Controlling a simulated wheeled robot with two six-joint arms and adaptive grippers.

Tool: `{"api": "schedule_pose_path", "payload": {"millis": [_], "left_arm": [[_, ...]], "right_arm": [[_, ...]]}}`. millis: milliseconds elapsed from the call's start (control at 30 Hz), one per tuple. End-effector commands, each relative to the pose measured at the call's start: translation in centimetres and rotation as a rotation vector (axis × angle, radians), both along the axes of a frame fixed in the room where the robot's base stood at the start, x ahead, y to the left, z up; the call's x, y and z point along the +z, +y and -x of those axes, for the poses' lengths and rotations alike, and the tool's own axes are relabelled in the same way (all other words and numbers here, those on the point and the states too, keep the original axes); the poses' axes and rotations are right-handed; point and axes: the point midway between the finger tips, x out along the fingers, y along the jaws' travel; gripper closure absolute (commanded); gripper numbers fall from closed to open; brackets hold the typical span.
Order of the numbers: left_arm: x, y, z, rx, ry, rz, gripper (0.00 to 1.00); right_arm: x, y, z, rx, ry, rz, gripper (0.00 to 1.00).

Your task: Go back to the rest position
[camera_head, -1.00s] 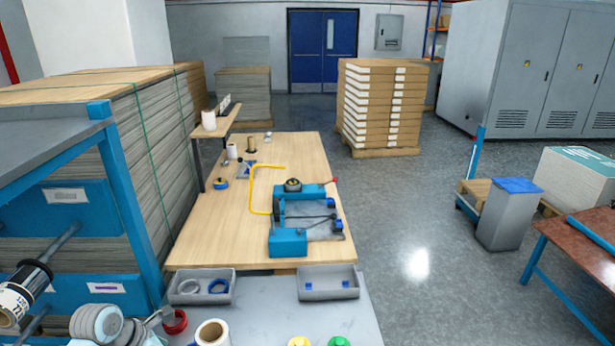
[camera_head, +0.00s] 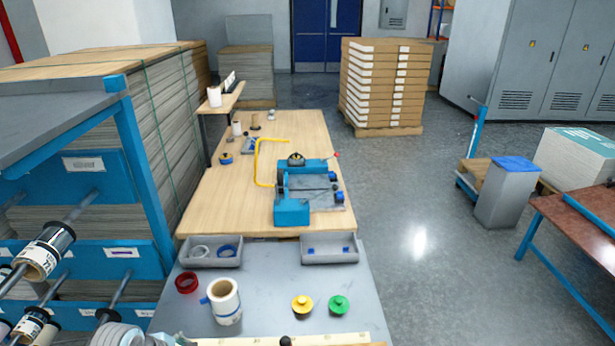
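My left arm (camera_head: 116,335) shows only as a light grey rounded link at the bottom left edge. A small grey part of my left gripper (camera_head: 182,340) seems to show beside it, mostly cut off by the frame; its fingers cannot be made out. My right gripper is out of view. On the grey table (camera_head: 260,284) stand a white roll with a brown core (camera_head: 225,301), a red ring (camera_head: 187,282), a yellow knobbed piece (camera_head: 302,305) and a green knobbed piece (camera_head: 339,304). No gripper is seen touching them.
Two grey trays, left (camera_head: 211,252) and right (camera_head: 329,249), sit at the table's far edge. Beyond is a wooden table (camera_head: 215,200) with a blue machine (camera_head: 293,208). A blue rack (camera_head: 150,200) with rolls on rods stands close on the left. Open floor (camera_head: 430,230) lies right.

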Motion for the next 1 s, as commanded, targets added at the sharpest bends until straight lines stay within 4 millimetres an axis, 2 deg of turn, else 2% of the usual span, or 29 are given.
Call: {"api": "schedule_pose_path", "payload": {"millis": [200,400,567,833,1000], "left_arm": [[-2.1,-1.2,5.2,-0.445,-0.065,-0.186,0.12],[-2.7,-1.9,10.2,-0.889,-0.116,-0.369,0.12],[-2.3,-2.2,14.1,-1.236,-0.136,-0.512,0.12],[-0.3,-1.8,20.2,-1.787,-0.111,-0.724,0.12],[-8.2,-1.2,19.0,-1.780,-0.083,-0.686,0.12]], "right_arm": [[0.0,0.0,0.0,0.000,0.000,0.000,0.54],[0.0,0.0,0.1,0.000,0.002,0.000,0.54],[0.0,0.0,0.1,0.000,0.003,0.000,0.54],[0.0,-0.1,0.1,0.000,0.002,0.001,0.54],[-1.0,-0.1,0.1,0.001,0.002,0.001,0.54]]}}
